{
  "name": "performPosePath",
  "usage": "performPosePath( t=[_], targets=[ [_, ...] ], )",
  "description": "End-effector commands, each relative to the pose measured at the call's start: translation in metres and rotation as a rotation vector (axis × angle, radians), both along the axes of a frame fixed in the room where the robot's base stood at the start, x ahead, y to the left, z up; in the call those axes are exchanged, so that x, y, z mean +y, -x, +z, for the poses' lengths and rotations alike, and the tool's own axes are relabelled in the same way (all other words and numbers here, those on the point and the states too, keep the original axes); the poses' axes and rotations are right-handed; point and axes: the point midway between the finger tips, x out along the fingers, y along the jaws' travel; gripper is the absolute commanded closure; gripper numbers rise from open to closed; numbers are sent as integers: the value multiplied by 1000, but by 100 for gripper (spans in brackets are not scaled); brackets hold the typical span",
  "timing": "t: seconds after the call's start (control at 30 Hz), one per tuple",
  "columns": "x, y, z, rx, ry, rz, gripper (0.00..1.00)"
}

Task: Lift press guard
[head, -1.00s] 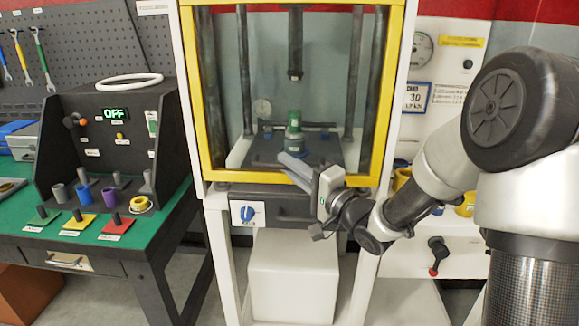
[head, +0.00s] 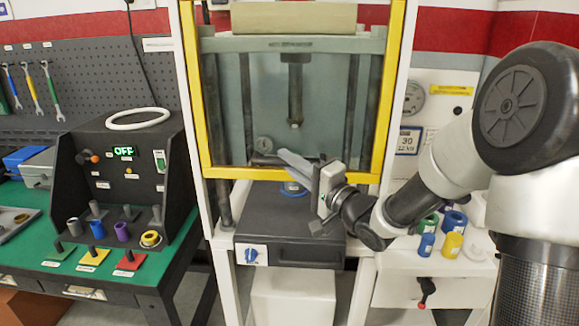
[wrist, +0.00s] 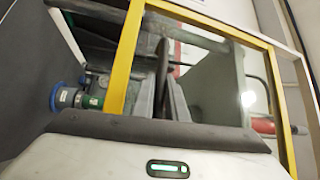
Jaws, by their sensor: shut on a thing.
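The press guard (head: 190,90) is a clear panel in a yellow frame on the front of the press. My gripper (head: 288,160) is at the middle of that lower bar, shut on the guard. The exact grip point is hidden by my fingers. In the wrist view the yellow frame (wrist: 128,60) rises beside my fingers (wrist: 168,75). A blue and green cylindrical piece (wrist: 75,98) shows at the left there; its blue bottom (head: 293,189) shows under the guard in the head view.
A black control box (head: 125,170) reading OFF stands on the green bench (head: 185,240) at left, with coloured pieces before it. Several blue, green and yellow cylinders (head: 452,244) sit on the white bench at right.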

Motion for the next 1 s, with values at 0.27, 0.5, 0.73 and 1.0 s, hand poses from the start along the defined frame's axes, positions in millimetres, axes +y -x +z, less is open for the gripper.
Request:
performPosePath(
  t=[0.27, 0.5, 0.73, 1.0],
  targets=[
    [-1, -1, 77, -2, -1, -2, 100],
    [-1, -1, 87, -1, -1, -2, 100],
    [-1, -1, 86, 0, 0, -2, 100],
    [-1, 0, 85, 0, 0, -1, 69]
  ],
)
